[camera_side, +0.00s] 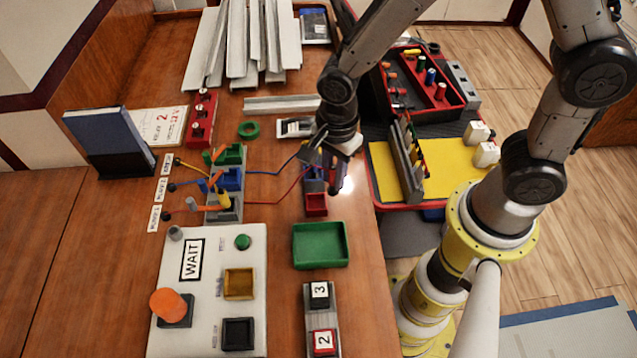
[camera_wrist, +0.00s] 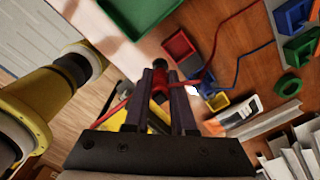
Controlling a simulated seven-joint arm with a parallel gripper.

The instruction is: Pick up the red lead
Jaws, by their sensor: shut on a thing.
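My gripper (camera_wrist: 160,76) is shut on the plug end of the red lead (camera_wrist: 228,25), with red showing between the two fingers in the wrist view. In the side view my gripper (camera_side: 330,178) is above the small bins near the table's right edge. The red lead (camera_side: 275,193) runs from there left to the breaker row (camera_side: 225,190). A blue lead (camera_side: 265,173) runs beside it; its right end is hard to make out near my gripper.
A small red bin (camera_side: 316,206) is just below my gripper, with a blue bin partly hidden behind it. A green tray (camera_side: 320,245) is nearer the front. A panel marked WAIT (camera_side: 215,300) stands at front left. Metal rails (camera_side: 240,45) lie at the back.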

